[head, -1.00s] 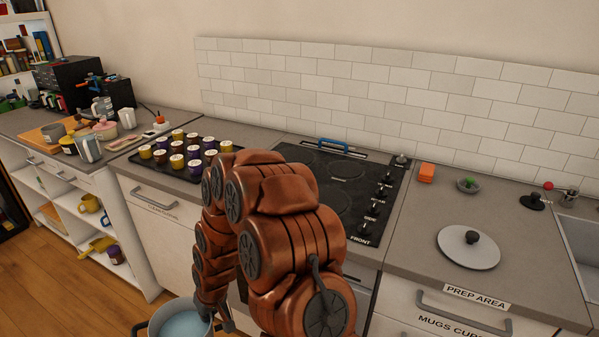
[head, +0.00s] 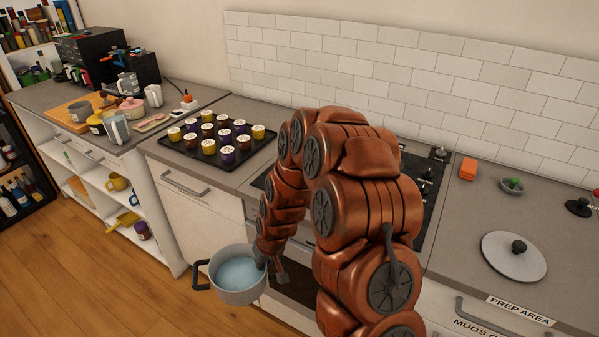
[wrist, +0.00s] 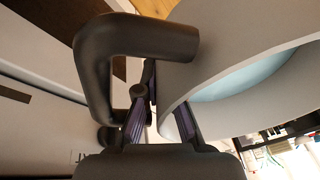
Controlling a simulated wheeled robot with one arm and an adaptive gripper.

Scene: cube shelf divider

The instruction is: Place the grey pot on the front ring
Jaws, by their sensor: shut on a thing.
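My gripper (head: 270,268) is at the pot's right side. In the wrist view my gripper (wrist: 160,122) is shut on the pot at the dark near handle (wrist: 135,38), with the pot wall (wrist: 215,60) close beside. The stove top (head: 437,180) is mostly hidden behind my arm, and its front ring is not visible.
A tray (head: 262,152) of several capped jars sits left of the stove. A pot lid (head: 513,257), an orange block (head: 468,168) and a small green item (head: 512,185) lie on the right counter. The counter's front edge and oven front stand close to the pot.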

